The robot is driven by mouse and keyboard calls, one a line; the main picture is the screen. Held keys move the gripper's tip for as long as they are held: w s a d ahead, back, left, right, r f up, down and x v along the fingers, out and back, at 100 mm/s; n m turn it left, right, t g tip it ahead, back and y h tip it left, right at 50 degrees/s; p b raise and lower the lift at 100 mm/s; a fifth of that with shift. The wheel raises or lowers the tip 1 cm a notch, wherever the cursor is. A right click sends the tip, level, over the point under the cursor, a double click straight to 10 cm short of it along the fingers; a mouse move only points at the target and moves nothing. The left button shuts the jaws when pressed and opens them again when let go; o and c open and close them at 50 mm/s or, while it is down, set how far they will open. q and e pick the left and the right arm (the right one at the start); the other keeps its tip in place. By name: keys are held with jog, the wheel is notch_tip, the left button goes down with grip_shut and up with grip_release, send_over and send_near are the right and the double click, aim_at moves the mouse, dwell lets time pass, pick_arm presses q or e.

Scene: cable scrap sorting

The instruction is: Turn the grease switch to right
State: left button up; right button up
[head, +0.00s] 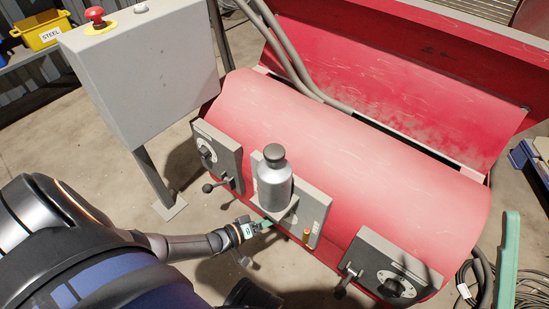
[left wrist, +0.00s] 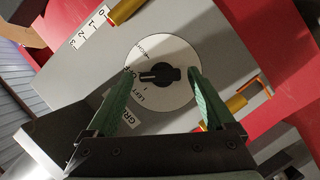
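The grease switch is a black knob (left wrist: 160,74) on a round white dial (left wrist: 178,100) in the left wrist view. The dial carries small lettering on its left side, with LEFT legible. The knob's pale mark points left in the picture, toward what looks like OFF. A partly hidden label beginning GR (left wrist: 127,127) is below. My left gripper (left wrist: 158,95) is open, its green fingers on either side of the dial, with nothing between them clearly gripped. In the head view my left gripper (head: 266,223) is at the grey middle panel (head: 313,206), beneath a silver bottle (head: 274,186).
The panel is on a red machine (head: 400,175). Other control panels with knobs and levers stand left (head: 224,150) and right (head: 385,262). Brass-coloured parts (left wrist: 236,103) flank the dial. A grey box with a red button (head: 95,14) stands at upper left.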

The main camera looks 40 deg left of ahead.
pick_arm(q)
jog(key=c, duration=1.2)
pick_arm(e)
jog(key=shift+r, duration=0.15)
pick_arm(q)
jog(key=shift+s+d+m+g+y+p, duration=0.1)
jog(key=shift+d+m+g+y+p, duration=0.1)
jog(key=shift+m+y+p, duration=1.4)
jog(key=shift+d+m+g+y+p, duration=0.15)
jog(key=shift+m+y+p, duration=0.75)
jog(key=shift+m, duration=1.3)
pick_arm(e)
jog(key=shift+s+d+r, duration=0.1)
jog(key=shift+d+r, duration=0.1)
jog(key=shift+r, duration=1.2)
jog(key=shift+d+r, duration=0.15)
jog(key=shift+r, duration=1.25)
jog(key=shift+m, duration=0.3)
pick_arm(q)
jog(key=o, duration=1.3)
jog(key=shift+o, duration=0.2)
jog(key=shift+r, duration=0.1)
pick_arm(e)
jog(key=shift+r, duration=0.1)
